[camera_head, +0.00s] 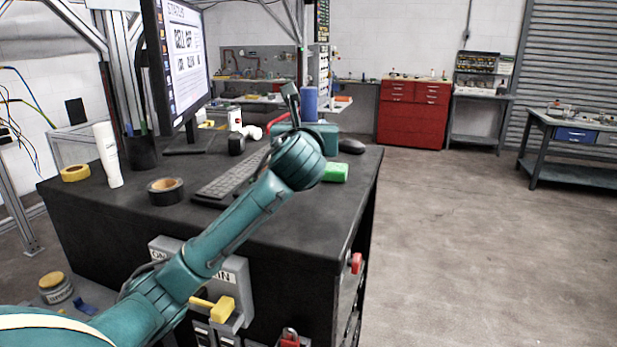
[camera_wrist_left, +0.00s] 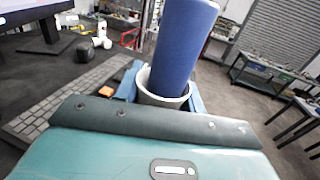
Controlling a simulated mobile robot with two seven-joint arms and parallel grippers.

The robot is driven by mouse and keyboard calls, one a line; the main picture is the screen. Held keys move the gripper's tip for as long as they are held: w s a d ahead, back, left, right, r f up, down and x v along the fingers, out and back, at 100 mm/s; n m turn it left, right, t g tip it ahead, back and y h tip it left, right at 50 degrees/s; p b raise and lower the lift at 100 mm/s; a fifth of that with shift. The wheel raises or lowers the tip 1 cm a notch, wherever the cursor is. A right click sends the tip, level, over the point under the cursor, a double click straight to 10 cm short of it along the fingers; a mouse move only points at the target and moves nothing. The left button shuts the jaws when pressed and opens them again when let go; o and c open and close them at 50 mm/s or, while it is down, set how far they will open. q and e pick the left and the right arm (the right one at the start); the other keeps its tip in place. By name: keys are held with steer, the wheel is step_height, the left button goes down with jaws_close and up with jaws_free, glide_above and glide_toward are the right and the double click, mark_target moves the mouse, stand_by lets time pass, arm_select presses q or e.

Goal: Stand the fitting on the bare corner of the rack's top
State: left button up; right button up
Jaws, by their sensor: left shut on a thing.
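My left gripper (camera_head: 318,130) is above the back right part of the black desk. In the left wrist view its blue fingers (camera_wrist_left: 163,92) sit on both sides of a pale grey collar, closed on it. A tall blue cylinder (camera_wrist_left: 185,42) rises from the collar; I take the two together as the fitting. Its blue upper part also shows in the head view (camera_head: 309,102), roughly upright. Its lower end is hidden by my gripper. I cannot make out the rack's bare top corner in either view. My right gripper is not in view.
White pipe pieces (camera_head: 250,131) lie behind. Open floor (camera_head: 470,250) is to the right.

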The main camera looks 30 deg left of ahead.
arm_select(q)
step_height(320, 180, down, 2)
steer(key=shift+s+f, duration=0.1)
steer(key=shift+f, duration=2.25)
steer(key=shift+f, duration=0.15)
steer(key=o, duration=1)
steer(key=shift+c, duration=0.2)
